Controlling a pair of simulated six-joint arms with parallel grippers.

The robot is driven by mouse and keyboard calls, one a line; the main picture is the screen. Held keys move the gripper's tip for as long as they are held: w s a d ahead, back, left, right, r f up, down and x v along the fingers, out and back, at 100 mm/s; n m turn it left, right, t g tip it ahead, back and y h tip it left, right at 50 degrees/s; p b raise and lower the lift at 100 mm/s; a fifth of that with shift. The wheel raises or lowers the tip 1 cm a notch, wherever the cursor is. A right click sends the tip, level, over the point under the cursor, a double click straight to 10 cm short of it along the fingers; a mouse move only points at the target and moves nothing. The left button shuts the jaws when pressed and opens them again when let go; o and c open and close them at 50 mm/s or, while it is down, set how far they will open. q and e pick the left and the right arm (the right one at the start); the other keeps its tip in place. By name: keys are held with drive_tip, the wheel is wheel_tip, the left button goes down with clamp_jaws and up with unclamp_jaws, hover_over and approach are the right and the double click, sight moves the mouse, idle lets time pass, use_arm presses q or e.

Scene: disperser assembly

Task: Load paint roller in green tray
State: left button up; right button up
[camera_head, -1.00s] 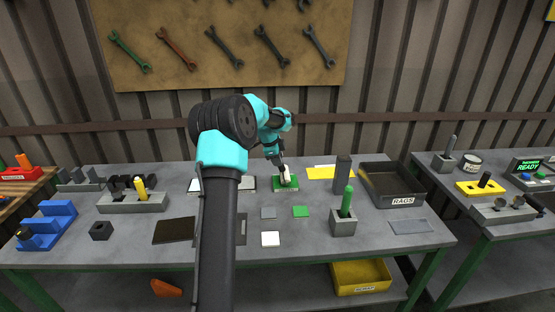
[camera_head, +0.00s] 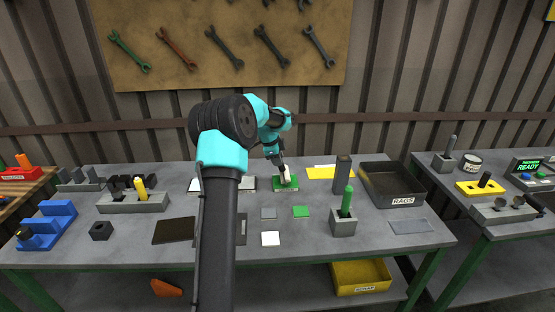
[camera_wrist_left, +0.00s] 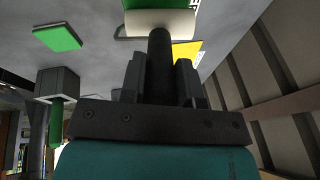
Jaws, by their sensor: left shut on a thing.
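My left gripper (camera_head: 283,170) is at the green tray (camera_head: 288,186) near the back middle of the table. In the left wrist view my left gripper (camera_wrist_left: 158,85) is shut on the dark handle of the paint roller (camera_wrist_left: 159,47). The roller's white cover (camera_wrist_left: 160,22) lies at or over the green tray (camera_wrist_left: 158,4), which shows at the top edge. In the head view the pale roller (camera_head: 286,174) appears tilted at the tray; I cannot tell whether it fully rests in it. My right gripper is not in view.
To the right stand a yellow sheet (camera_head: 322,172), a tall dark grey block (camera_head: 342,170) and a black RAGS bin (camera_head: 392,205). A grey holder (camera_head: 343,228) with a green handle (camera_head: 347,198) is in front. Green (camera_head: 300,211) and white (camera_head: 270,238) squares lie nearer.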

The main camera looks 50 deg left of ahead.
use_arm(q)
drive_tip(key=shift+r, duration=3.45)
drive_tip(key=d+r+n+g+y, duration=0.1)
drive_tip(key=d+n, duration=0.9)
drive_tip(key=d, duration=3.9)
wheel_tip(320, 180, up, 2)
drive_tip(key=shift+r+y, duration=0.2)
drive_tip(key=shift+y, duration=0.9)
drive_tip(key=shift+a, duration=0.1)
